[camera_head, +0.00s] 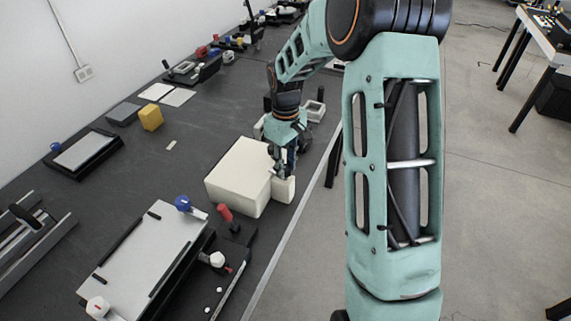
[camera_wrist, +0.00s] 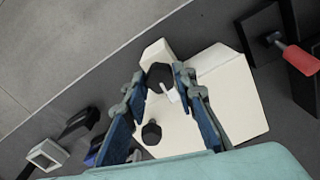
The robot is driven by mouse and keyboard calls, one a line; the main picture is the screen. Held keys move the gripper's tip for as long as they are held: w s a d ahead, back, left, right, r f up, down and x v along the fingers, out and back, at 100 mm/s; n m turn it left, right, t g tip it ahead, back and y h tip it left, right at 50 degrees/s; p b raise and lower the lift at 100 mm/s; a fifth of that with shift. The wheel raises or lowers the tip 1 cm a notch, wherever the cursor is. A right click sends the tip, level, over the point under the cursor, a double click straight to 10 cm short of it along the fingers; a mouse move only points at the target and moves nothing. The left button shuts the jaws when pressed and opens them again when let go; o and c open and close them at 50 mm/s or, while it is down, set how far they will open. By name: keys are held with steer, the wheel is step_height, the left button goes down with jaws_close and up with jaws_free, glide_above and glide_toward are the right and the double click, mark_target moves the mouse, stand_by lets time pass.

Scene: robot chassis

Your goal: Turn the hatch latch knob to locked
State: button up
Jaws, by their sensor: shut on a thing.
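A cream box (camera_head: 238,172) stands near the right edge of the dark table, with a smaller cream block (camera_head: 284,189) at its right side. My gripper (camera_head: 279,171) reaches down at the box's right side. In the wrist view, a black faceted knob (camera_wrist: 159,74) sits between the fingertips of my gripper (camera_wrist: 160,78), which is shut on it. A small white pointer (camera_wrist: 172,94) shows beside the knob. A second black knob (camera_wrist: 151,132) lies closer to my palm, between the fingers. The head view hides the gripped knob. No lock marking is readable.
A red-handled part (camera_head: 226,213) stands close in front of the box. A grey panel (camera_head: 150,250) with blue and white knobs is at front left. A yellow block (camera_head: 151,117) lies farther back. The table edge runs just right of the box.

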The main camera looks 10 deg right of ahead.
mark_target(286, 168)
steer(key=shift+n, duration=0.5)
steer(key=o, duration=1.2)
steer(key=shift+c, duration=0.2)
step_height(286, 168, up, 12)
